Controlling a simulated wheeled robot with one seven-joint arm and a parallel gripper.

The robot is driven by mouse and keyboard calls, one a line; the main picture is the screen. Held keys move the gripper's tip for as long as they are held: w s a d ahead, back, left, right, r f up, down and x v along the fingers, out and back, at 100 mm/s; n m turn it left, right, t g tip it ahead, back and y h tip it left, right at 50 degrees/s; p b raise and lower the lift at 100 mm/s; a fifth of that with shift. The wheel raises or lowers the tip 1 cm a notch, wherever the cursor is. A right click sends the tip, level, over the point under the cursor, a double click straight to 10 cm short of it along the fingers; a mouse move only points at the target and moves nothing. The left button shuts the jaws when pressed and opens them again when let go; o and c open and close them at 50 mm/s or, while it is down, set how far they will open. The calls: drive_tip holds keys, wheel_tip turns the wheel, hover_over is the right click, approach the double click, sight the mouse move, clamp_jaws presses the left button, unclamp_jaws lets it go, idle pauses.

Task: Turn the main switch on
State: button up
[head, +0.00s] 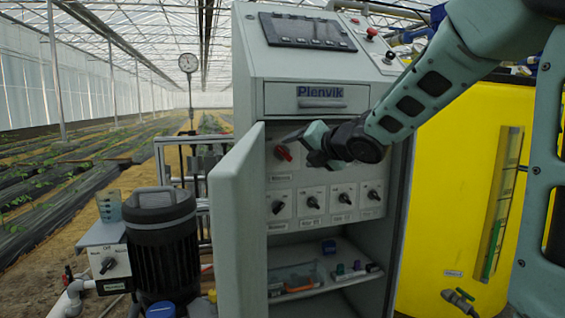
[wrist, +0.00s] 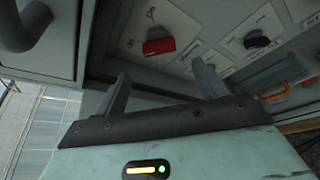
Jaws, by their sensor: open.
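The main switch (head: 283,152) is a red rotary knob at the upper left of the panel inside the open cabinet. In the wrist view the red knob (wrist: 158,46) lies beyond the fingertips, roughly in line with the gap between them, on a pale plate with small markings. My gripper (head: 313,147) is in front of the panel, just right of the knob in the head view. In the wrist view its two fingers (wrist: 162,82) are apart with nothing between them. It does not appear to touch the knob. My gripper hides part of the upper panel.
The cabinet door (head: 237,225) stands open on the left, close to the switch. A row of black rotary switches (head: 312,202) is below. A shelf (head: 325,287) holds small items. A yellow tank (head: 455,150) stands right, a black motor (head: 162,245) left.

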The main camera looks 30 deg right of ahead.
sight(284, 155)
drive_tip(key=b+x, duration=0.1)
drive_tip(key=x, duration=0.8)
drive_tip(key=c, duration=1)
